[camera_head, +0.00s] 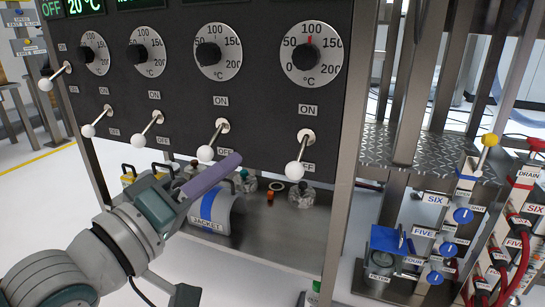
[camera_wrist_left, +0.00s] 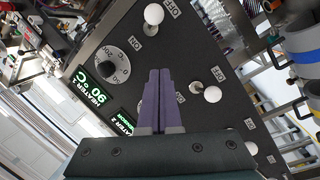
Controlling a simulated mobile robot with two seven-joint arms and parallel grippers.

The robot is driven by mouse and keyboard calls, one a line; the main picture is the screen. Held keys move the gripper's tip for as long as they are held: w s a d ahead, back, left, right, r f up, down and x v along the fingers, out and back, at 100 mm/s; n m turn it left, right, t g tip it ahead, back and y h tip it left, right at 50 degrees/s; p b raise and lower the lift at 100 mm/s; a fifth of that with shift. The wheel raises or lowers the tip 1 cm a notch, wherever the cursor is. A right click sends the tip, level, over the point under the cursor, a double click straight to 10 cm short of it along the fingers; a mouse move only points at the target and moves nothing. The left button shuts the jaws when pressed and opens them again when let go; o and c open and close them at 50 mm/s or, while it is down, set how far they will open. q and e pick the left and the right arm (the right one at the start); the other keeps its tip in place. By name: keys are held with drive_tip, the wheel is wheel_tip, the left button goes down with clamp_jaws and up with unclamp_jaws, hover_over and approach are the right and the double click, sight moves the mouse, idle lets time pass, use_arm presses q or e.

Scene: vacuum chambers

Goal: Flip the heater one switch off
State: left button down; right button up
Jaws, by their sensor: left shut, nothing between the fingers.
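The dark heater panel (camera_head: 180,105) carries a row of toggle switches with white ball tips. The heater one switch (camera_head: 296,170) is the rightmost in the head view. Its ball hangs below its pivot, in front of the OFF label. In the left wrist view, this switch (camera_wrist_left: 154,14) is at the top, and the HEATER 1 display (camera_wrist_left: 96,84) reads 90 °C. My left gripper (camera_head: 232,160) has its purple fingers together and empty. It is left of the heater one ball and close to the neighbouring switch ball (camera_head: 205,153), without clear contact. My right gripper is out of view.
A jacket-labelled metal part (camera_head: 208,213) and several small fittings stand on the shelf below the panel. A metal post (camera_head: 345,150) edges the panel on the right. Blue and red valves (camera_head: 462,216) stand further right. Room in front of the heater one switch looks clear.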

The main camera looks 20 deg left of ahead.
use_arm(q)
drive_tip(key=s, duration=0.1)
drive_tip(key=s+f, duration=0.1)
drive_tip(key=s, duration=0.1)
drive_tip(key=shift+s+a+f+p, duration=0.2)
drive_tip(key=shift+s+p, duration=0.05)
drive_tip(key=shift+p, duration=0.05)
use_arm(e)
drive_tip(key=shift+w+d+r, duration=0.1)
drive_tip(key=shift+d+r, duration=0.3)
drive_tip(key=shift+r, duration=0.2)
use_arm(q)
drive_tip(key=shift+d, duration=0.15)
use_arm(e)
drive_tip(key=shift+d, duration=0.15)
